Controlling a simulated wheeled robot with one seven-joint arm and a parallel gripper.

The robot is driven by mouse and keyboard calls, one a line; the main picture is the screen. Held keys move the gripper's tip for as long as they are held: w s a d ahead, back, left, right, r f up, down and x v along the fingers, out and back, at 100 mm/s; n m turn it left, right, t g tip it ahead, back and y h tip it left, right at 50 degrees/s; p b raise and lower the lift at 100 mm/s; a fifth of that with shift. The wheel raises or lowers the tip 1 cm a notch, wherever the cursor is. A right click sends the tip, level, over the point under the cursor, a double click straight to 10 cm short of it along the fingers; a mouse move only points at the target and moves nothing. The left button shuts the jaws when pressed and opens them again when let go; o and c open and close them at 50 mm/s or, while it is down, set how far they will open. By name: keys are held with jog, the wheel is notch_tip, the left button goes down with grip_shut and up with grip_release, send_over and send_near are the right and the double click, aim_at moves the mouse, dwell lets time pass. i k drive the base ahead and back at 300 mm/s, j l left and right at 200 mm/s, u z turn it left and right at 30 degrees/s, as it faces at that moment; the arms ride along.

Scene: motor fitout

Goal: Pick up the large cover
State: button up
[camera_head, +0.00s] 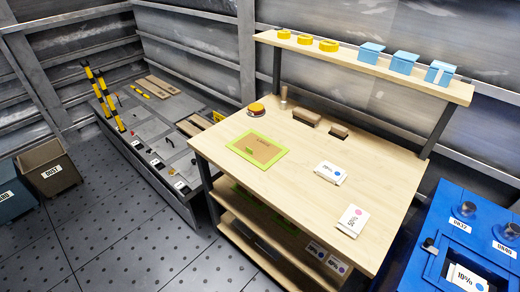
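No object can be told for certain as the large cover. A flat brown panel with a bright green border (258,149) lies on the wooden workbench top (300,215), left of centre; its small print is too small to read surely. Two flat white labelled pieces lie farther right on the bench, one (330,172) with a pinkish-blue mark and one (353,220) with a pink dot. More labelled pieces (316,250) sit on the shelf below the top. My gripper is not in view.
An orange-yellow round item (256,109) and brown blocks (305,116) stand along the bench's back. The upper shelf (460,92) holds yellow rings and blue boxes (371,54). A blue cabinet (460,235) stands right, a grey platform (150,130) and bins (48,168) left. Floor front left is clear.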

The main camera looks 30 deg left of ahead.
aim_at(261, 151)
jog(key=i+j+u, duration=0.25)
jog(key=j, duration=0.25)
jog(key=j+u, duration=0.25)
jog(key=j, duration=0.25)
jog(key=i+j+u, duration=0.25)
jog(key=j, duration=0.15)
jog(key=i+j+u, duration=0.2)
jog(key=j, duration=0.2)
jog(key=i, duration=0.05)
